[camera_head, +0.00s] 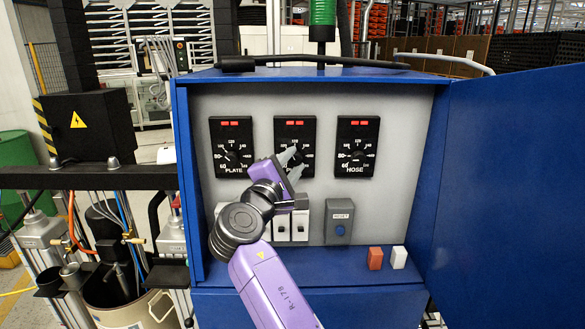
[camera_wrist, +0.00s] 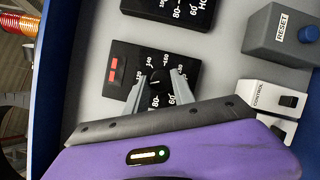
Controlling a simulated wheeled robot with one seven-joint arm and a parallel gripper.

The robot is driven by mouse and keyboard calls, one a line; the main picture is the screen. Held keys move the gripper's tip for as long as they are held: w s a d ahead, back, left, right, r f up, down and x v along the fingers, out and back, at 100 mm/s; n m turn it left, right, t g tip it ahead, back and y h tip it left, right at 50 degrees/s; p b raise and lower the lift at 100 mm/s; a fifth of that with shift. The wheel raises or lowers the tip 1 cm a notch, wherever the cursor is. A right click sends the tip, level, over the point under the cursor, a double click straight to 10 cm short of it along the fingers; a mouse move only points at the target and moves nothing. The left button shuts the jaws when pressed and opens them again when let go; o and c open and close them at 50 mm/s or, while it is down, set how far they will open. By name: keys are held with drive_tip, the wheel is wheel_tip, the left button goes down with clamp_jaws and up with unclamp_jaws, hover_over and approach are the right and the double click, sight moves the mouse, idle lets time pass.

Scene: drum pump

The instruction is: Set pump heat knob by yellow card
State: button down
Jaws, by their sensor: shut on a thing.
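The middle heat dial (camera_head: 295,130) is a black plate with a round knob, a temperature scale and a red display, on the grey panel between the dials marked PLATE (camera_head: 231,147) and HOSE (camera_head: 357,147). Its own label is hidden behind my gripper. My gripper (camera_head: 297,163) is at this middle dial. In the wrist view my gripper (camera_wrist: 159,76) has its two grey fingers on either side of the black knob (camera_wrist: 157,84), shut on it. The knob's pointer setting is too small to read. I see no yellow card in either view.
The panel sits in a blue cabinet (camera_head: 310,75) with its door (camera_head: 510,180) open at the right. Below the dials are white switches (camera_head: 300,228) and a grey RESET box (camera_head: 339,220). An orange block (camera_head: 375,258) and a white block (camera_head: 398,257) stand on the ledge.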

drive_tip(key=m+g, duration=0.2)
drive_tip(key=m, duration=0.2)
drive_tip(key=shift+y, duration=0.3)
drive_tip(key=shift+d+f+m, duration=0.1)
drive_tip(key=shift+m, duration=0.3)
drive_tip(key=c, duration=1.1)
unclamp_jaws()
